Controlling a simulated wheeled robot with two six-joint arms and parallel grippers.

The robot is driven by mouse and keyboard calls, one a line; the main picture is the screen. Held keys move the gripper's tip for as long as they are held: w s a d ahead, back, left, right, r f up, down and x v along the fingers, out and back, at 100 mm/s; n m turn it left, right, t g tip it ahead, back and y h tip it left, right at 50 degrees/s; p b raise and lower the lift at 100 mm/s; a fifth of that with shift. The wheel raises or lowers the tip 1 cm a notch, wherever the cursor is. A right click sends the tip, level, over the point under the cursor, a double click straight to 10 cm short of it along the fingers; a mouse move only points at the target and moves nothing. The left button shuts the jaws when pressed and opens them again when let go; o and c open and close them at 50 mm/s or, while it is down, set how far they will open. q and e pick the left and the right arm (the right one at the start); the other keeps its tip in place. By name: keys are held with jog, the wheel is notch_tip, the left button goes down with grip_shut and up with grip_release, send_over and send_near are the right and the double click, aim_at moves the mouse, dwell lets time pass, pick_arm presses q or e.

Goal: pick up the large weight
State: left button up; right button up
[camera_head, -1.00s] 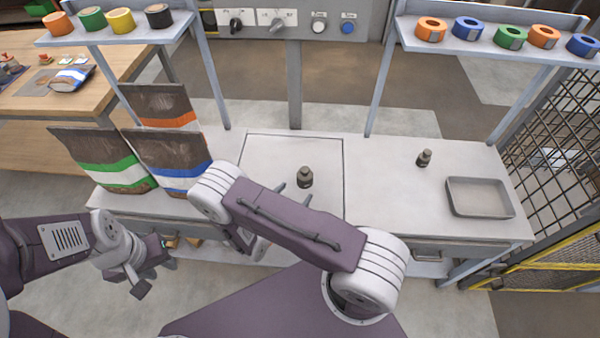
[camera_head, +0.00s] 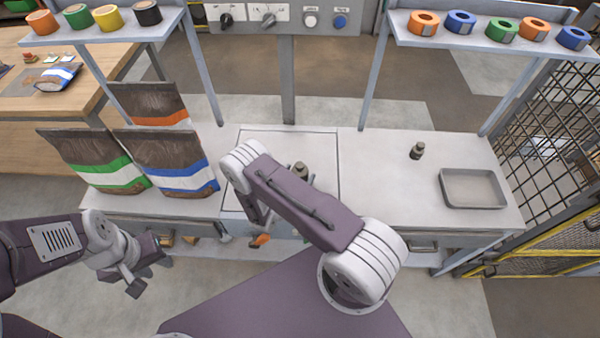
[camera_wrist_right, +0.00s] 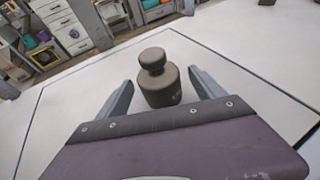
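The large weight (camera_wrist_right: 159,84) is a dark grey knobbed cylinder standing upright on the square plate of the bench. In the head view the large weight (camera_head: 300,170) is partly hidden behind my right arm. My right gripper (camera_wrist_right: 159,82) is open, with one finger on each side of the weight and visible gaps between. In the head view that gripper is mostly hidden by the arm. A smaller weight (camera_head: 417,151) stands upright to the right on the bench. My left gripper (camera_head: 148,270) hangs low in front of the bench at the left; its finger opening is unclear.
A shallow grey tray (camera_head: 472,203) lies at the bench's right. Several pellet bags, including one with a blue band (camera_head: 170,160), stand at the left. Tape rolls sit on shelves above. A mesh fence (camera_head: 553,150) bounds the right side.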

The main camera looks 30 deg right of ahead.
aim_at(300, 166)
jog(key=shift+a, duration=0.1)
grip_shut()
jog(key=shift+w+r, duration=0.1)
jog(key=shift+r, duration=0.8)
jog(key=r, duration=0.2)
jog(key=shift+s+d+r, duration=0.2)
jog(key=shift+d+r, duration=0.05)
jog(key=shift+r, duration=0.1)
jog(key=s+d+r, duration=0.6)
jog(key=s+d, duration=0.1)
jog(key=d, duration=0.1)
jog(key=shift+s+r, duration=0.3)
jog(key=shift+s, duration=0.1)
